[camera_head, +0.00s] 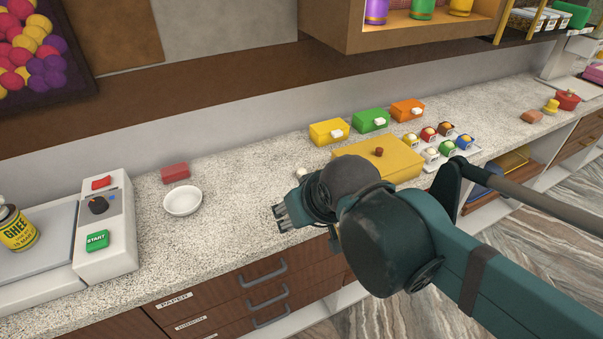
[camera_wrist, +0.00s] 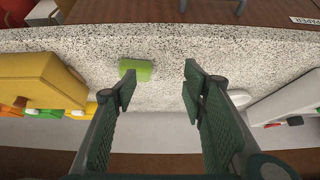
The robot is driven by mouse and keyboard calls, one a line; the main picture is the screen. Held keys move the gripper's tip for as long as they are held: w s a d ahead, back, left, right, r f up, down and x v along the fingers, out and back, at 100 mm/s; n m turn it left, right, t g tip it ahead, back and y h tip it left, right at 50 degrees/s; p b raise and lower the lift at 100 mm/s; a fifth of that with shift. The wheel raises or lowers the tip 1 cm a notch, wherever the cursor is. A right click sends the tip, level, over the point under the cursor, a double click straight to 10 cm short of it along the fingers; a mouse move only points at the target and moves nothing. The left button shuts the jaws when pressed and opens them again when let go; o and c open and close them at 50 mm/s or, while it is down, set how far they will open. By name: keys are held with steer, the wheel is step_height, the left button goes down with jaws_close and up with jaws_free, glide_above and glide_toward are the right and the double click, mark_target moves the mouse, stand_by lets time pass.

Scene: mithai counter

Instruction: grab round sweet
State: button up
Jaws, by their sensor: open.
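Several small round sweets (camera_head: 428,134) in mixed colours sit in two rows on the counter, right of the yellow box (camera_head: 405,167), in the head view. I cannot tell which one is meant. My gripper (camera_head: 282,218) is over the counter's front part, left of the yellow box and well apart from the sweets. In the wrist view my gripper (camera_wrist: 160,82) is open with nothing between its fingers. A green block (camera_wrist: 137,69) lies on the counter beyond the left finger; my arm hides it in the head view. The yellow box (camera_wrist: 50,78) shows at left in the wrist view.
A white bowl (camera_head: 183,201) and a red block (camera_head: 175,173) stand left of my gripper. Yellow, green (camera_head: 370,120) and orange boxes line the wall. A shelf (camera_head: 400,32) overhangs the back.

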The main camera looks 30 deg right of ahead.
steer(key=w+d+r+m+g+p, duration=0.2)
steer(key=w+d+r+m+p, duration=0.1)
steer(key=w+m+p, duration=0.3)
steer(key=w+d+r+m+g+p, duration=0.2)
steer(key=w+d+r+m+p, duration=0.15)
steer(key=w+p, duration=0.35)
steer(key=m+g+p, duration=0.3)
steer(key=m+p, duration=0.4)
steer(key=p, duration=0.3)
glide_toward(302, 170)
steer(key=shift+a+f, duration=0.15)
steer(key=shift+a, duration=0.15)
steer(key=shift+w+d+f+m, duration=0.1)
steer(key=shift+d+f+m, duration=0.2)
steer(key=shift+f+m, duration=0.2)
steer(key=shift+f, duration=1.3)
steer(key=shift+f, duration=0.1)
